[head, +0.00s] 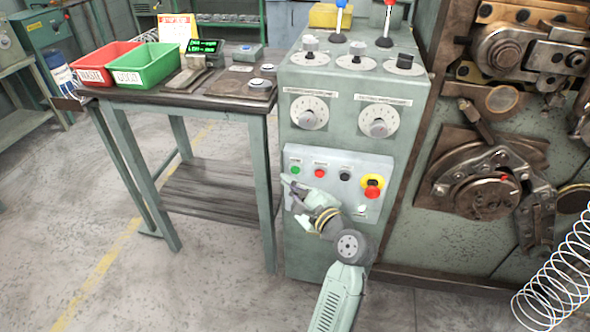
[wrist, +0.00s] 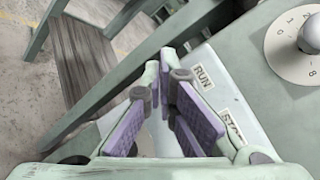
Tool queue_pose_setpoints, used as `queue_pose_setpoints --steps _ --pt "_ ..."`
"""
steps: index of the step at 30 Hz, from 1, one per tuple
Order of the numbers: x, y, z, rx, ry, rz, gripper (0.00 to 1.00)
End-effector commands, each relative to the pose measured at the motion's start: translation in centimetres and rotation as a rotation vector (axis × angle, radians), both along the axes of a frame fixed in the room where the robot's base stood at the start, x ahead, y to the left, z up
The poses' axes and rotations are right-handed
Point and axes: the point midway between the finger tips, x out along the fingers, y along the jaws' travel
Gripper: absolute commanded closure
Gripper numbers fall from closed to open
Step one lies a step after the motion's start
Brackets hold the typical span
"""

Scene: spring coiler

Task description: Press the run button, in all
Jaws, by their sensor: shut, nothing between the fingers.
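The green run button (head: 295,170) is at the left end of the button row on the grey panel (head: 300,151) of the control cabinet. A red button (head: 320,172) and a black button (head: 345,176) sit to its right. My gripper (head: 286,181) is shut and empty, its tips just below and left of the green button in the head view. Contact cannot be told. In the wrist view my fingertips (wrist: 163,68) come together beside the RUN label (wrist: 203,77). The run button is not visible there, and the fingers cover part of the panel.
A red mushroom button (head: 372,193) on a yellow ring sits at the panel's right. Dials (head: 308,113) and levers (head: 338,22) are above. A table with red (head: 105,62) and green (head: 146,66) bins stands left. The coiling machine (head: 480,190) and a wire spring (head: 555,275) are right.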

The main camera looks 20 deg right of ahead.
Motion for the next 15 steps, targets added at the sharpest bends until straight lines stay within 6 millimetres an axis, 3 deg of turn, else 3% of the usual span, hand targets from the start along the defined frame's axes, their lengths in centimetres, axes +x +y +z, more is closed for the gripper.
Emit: queue_pose_setpoints --steps 9,15 --pt "-2.6 1.8 0.2 0.001 0.000 0.000 1.00" --pt "-3.2 2.2 0.1 -0.001 0.000 0.000 1.00"
